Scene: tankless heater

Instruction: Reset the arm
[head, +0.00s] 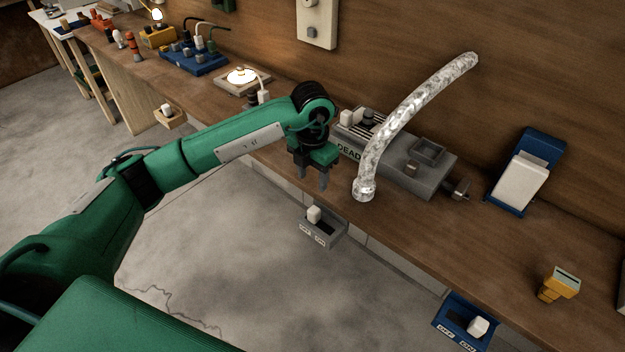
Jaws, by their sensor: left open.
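My left arm is green and reaches in from the left in the head view. Its left gripper (313,180) points down with its two dark fingers apart and nothing between them. It hangs at the front edge of the wooden bench (500,240), left of the grey box (405,160) marked "DEAD". A silvery, crinkled flexible duct (415,115) rises from in front of that box and bends to the upper right. The gripper is apart from the duct. My right gripper does not show.
A grey switch box (322,228) with a white rocker hangs on the bench front, below the gripper. A blue switch box (463,322) hangs farther right. A blue holder (527,170) and a yellow block (559,284) stand on the right. Grey floor (230,260) is clear below.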

